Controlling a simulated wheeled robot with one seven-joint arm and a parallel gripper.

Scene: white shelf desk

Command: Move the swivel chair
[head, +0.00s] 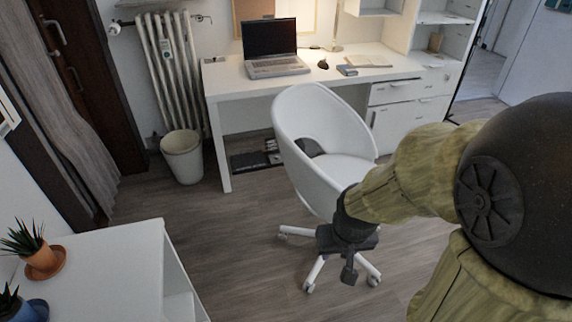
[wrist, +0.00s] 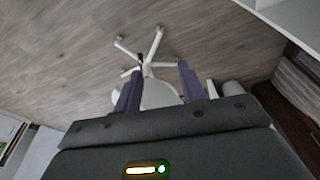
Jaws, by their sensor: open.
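The white swivel chair (head: 300,135) stands in front of the desk. In the wrist view my gripper (wrist: 159,68) is open, with two dark fingers spread apart. The chair's white seat (wrist: 160,93) shows between and beyond the fingers, with its base legs above it. Nothing is clearly held.
The white desk (head: 225,84) behind the chair carries a laptop (head: 275,50), a mouse and papers. A waste bin (head: 183,158) stands left of the desk, by the radiator. A white cabinet (head: 110,260) with potted plants is at the lower left. Wooden floor lies clear between cabinet and chair.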

